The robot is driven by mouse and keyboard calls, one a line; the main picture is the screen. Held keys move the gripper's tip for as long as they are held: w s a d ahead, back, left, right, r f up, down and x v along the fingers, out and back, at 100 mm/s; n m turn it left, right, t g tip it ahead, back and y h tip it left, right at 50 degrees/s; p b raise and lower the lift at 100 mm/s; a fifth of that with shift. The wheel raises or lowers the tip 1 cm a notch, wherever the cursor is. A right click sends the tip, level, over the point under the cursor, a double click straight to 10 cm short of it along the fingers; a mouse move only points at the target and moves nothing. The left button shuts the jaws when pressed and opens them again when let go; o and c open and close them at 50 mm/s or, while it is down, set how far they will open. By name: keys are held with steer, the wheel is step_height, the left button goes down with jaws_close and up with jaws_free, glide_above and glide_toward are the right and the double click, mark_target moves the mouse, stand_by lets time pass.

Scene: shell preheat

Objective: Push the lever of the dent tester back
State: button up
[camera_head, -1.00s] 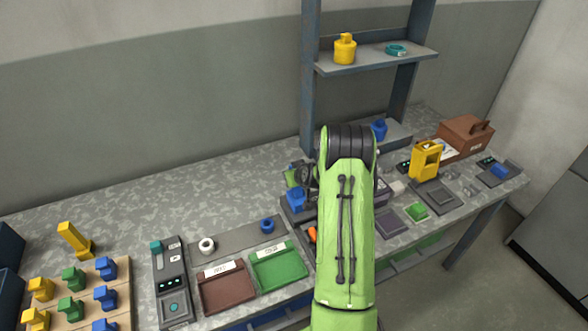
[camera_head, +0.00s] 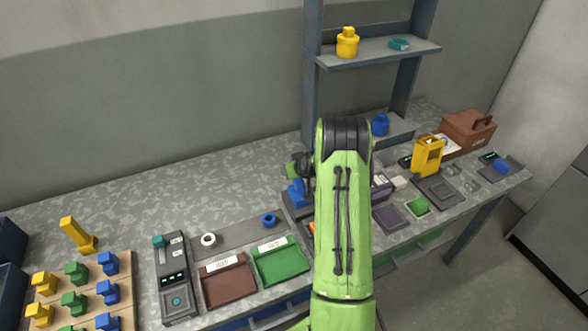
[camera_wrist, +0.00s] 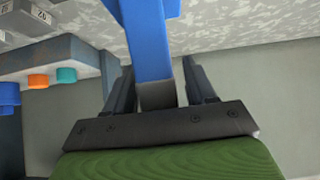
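A blue upright part (camera_head: 297,193), which looks like the dent tester's lever, stands on a dark base just left of my arm in the head view. In the wrist view a blue bar (camera_wrist: 151,38) with a grey end reaches down between the two fingers of my gripper (camera_wrist: 158,90). A finger lies close on each side of the bar; whether both press on it is not clear. In the head view my gripper (camera_head: 298,168) is small and dark, behind the blue part and partly hidden by my green arm. The arm also hides part of the tester.
A brown tray (camera_head: 228,286) and a green tray (camera_head: 279,264) lie to the left. A yellow frame (camera_head: 428,157) stands to the right. The shelf post (camera_head: 311,75) rises behind. The back left bench is bare.

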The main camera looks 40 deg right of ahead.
steer(key=shift+s+r, duration=0.1)
steer(key=v, duration=1.5)
steer(key=shift+s+a, duration=0.2)
steer(key=shift+r, duration=0.1)
steer(key=s+a+r+n+y, duration=0.1)
steer(key=s+a+r, duration=0.1)
steer(key=a+r, duration=0.35)
steer(key=s+a+r+n+g, duration=0.1)
steer(key=a+r, duration=0.1)
steer(key=a, duration=0.6)
steer(key=s+a+r+n+y, duration=0.1)
steer(key=s+a+r, duration=0.1)
steer(key=a+r, duration=0.35)
steer(key=s+a+g, duration=0.1)
steer(key=s+a, duration=0.3)
steer(key=s, duration=0.4)
steer(key=s+a+g, duration=0.1)
steer(key=s+a, duration=0.4)
steer(key=s, duration=0.3)
steer(key=shift+a, duration=0.3)
